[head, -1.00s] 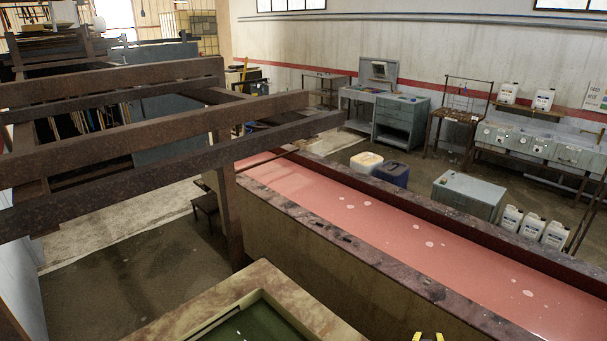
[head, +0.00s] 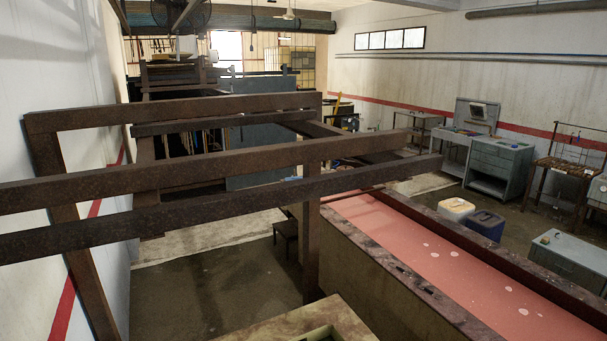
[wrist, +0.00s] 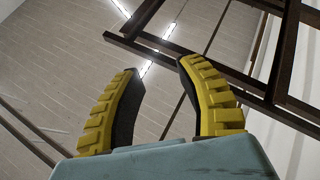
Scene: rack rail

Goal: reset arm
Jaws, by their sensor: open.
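My gripper (wrist: 158,95) shows in the wrist view with two yellow ribbed fingers with dark inner pads. The fingers stand apart with nothing between them, so it is open and empty. It points up toward the pale ceiling (wrist: 60,60) with its bright light strips. Dark beams (wrist: 200,65) of the rack cross behind the right finger. My gripper is not visible in the head view.
A rusty beam frame (head: 230,160) spans the left and middle of the head view. A long trough with pink liquid (head: 440,250) runs to the lower right. Grey cabinets (head: 500,165) line the right wall. Open floor (head: 200,290) lies below the frame.

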